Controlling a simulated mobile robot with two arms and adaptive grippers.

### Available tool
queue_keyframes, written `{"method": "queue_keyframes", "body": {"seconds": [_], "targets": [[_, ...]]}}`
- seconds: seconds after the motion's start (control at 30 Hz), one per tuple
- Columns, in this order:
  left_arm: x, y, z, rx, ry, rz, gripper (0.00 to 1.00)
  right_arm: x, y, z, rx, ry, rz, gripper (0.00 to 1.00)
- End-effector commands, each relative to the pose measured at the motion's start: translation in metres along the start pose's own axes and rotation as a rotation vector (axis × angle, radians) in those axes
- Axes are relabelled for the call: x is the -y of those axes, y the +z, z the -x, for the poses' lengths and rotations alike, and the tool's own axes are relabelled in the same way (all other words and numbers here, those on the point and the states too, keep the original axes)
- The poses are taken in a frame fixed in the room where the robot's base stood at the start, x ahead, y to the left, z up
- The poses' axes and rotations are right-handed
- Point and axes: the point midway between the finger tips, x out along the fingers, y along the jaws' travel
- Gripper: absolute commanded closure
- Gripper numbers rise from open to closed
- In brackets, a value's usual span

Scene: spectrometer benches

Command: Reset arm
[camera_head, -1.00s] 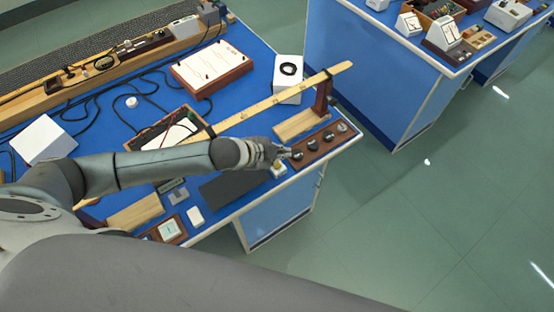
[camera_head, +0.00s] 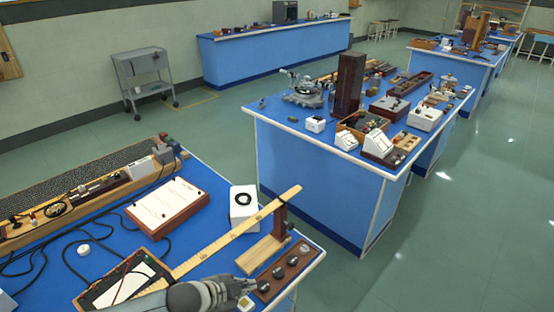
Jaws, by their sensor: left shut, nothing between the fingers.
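My left arm comes in along the bottom edge, and its gripper (camera_head: 240,285) shows low in the view, over the front edge of the near blue bench (camera_head: 205,232). The fingers are closed with nothing between them. Just right of the fingertips lies a dark wooden strip with several round knobs (camera_head: 291,267). A small pale block with a yellowish top (camera_head: 245,303) shows just below the fingers. My right gripper is not in view.
A white box with a black ring (camera_head: 243,204) and a white-topped board (camera_head: 167,206) stand behind. A second blue bench (camera_head: 309,160) holds instruments. Green floor (camera_head: 440,230) is clear at right. A grey cart (camera_head: 145,78) stands far back.

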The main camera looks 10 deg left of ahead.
Motion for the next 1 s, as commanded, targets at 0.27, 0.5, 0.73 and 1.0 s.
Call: {"method": "queue_keyframes", "body": {"seconds": [0.27,0.5,0.73,1.0], "targets": [[-0.039,-0.043,0.009,-0.019,0.030,0.115,1.00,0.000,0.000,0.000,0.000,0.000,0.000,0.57],[-0.073,-0.072,0.046,0.036,0.035,0.382,1.00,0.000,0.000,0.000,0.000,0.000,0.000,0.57],[-0.096,-0.042,0.097,0.198,0.013,0.687,1.00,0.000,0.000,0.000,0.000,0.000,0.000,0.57],[-0.128,0.015,0.157,0.423,-0.016,0.954,1.00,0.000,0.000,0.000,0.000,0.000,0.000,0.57]]}}
